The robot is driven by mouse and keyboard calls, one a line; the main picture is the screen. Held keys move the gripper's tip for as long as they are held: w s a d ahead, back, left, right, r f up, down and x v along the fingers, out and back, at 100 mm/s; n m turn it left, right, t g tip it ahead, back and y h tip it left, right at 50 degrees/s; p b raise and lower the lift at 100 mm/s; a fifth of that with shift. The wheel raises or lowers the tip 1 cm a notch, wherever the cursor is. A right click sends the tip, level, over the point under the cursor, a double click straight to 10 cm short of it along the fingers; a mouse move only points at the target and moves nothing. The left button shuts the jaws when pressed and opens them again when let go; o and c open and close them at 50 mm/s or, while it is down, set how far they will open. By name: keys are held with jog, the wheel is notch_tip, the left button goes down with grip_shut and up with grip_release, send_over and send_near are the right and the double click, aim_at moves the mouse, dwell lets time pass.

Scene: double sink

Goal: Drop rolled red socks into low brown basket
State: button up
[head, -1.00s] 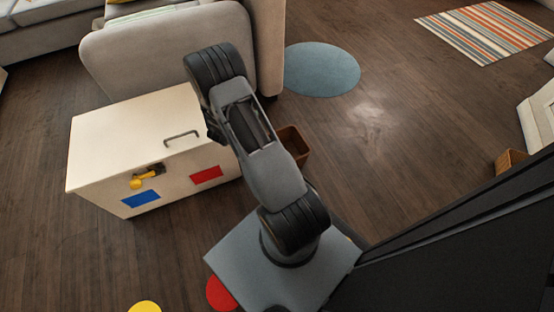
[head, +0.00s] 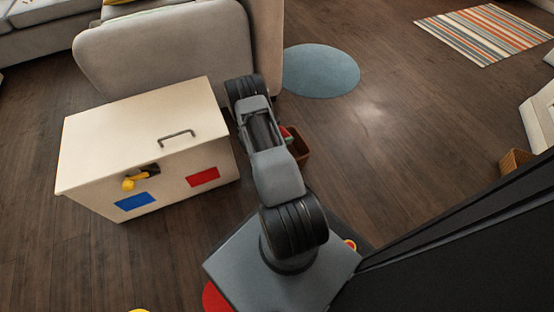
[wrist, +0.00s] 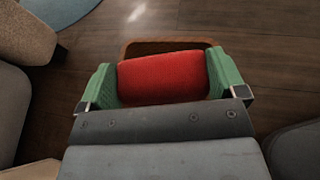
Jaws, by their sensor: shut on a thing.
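In the wrist view the rolled red socks (wrist: 163,78) sit between the two green fingers of my gripper (wrist: 163,80), which is shut on them. The low brown basket (wrist: 150,46) is behind and below the socks, and only its far rim and parts of its sides show. In the head view the brown basket (head: 302,150) stands on the floor just right of my arm, which partly covers it. A small bit of red and green at my gripper (head: 286,133) shows at the basket's left edge. The basket's inside is mostly hidden.
A cream chest (head: 140,145) with a handle, a yellow knob and blue and red patches stands left of my arm. A grey sofa (head: 165,50) is behind it. A second brown basket (head: 514,162) is at far right. Floor beyond the basket is clear around the round blue rug (head: 320,70).

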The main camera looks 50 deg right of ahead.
jog(key=shift+f+b, duration=1.2)
jog(key=shift+f, duration=0.85)
jog(key=o, duration=0.6)
jog(key=shift+p+v, duration=2.6)
jog(key=shift+v, duration=4.4)
jog(key=shift+f, duration=0.1)
